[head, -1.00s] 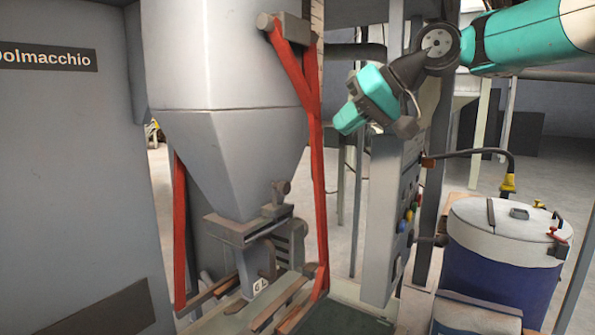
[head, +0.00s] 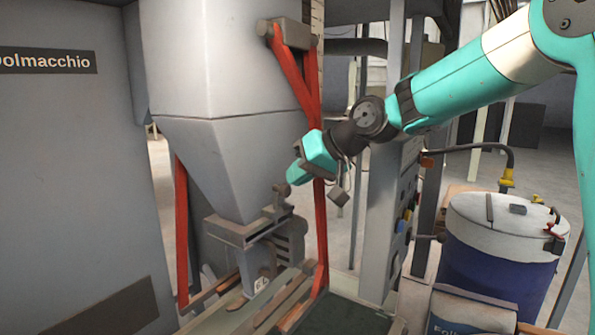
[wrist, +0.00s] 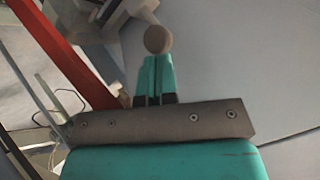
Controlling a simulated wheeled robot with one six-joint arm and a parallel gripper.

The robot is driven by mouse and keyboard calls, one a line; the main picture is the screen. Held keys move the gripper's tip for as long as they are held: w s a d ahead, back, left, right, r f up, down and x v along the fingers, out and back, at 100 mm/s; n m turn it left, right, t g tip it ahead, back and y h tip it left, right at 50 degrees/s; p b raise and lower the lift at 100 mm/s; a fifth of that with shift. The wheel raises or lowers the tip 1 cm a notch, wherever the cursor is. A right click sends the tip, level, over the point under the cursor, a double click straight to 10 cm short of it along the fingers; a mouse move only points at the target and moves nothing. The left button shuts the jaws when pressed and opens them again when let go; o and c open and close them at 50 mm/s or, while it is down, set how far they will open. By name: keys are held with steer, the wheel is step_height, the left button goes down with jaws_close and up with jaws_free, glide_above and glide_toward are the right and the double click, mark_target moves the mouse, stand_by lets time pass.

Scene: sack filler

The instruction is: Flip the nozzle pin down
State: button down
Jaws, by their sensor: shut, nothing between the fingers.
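The nozzle pin (head: 281,191) stands up from the nozzle at the bottom of the grey hopper, with a rounded brown knob at its top. In the wrist view the knob (wrist: 158,40) shows just past the tips of my gripper (wrist: 157,62). My gripper (head: 293,176) is shut and empty, close by the upper right of the knob in the head view. I cannot tell whether the fingertips touch the knob. The lower part of the pin is hidden in the wrist view.
The grey hopper (head: 225,150) fills the space left of my gripper. A red frame bar (head: 320,225) runs down close beside my wrist. A grey control post (head: 383,230) with coloured buttons and a blue drum (head: 495,260) stand to the right.

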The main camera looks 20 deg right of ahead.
steer(key=shift+f, duration=0.1)
step_height(320, 180, down, 4)
steer(key=b, duration=0.3)
steer(key=shift+r, duration=0.2)
steer(key=w+r+v, duration=0.1)
steer(key=w+v, duration=0.1)
steer(key=v, duration=1)
steer(key=shift+d+r, duration=0.4)
steer(key=shift+r, duration=0.25)
steer(key=shift+s, duration=0.15)
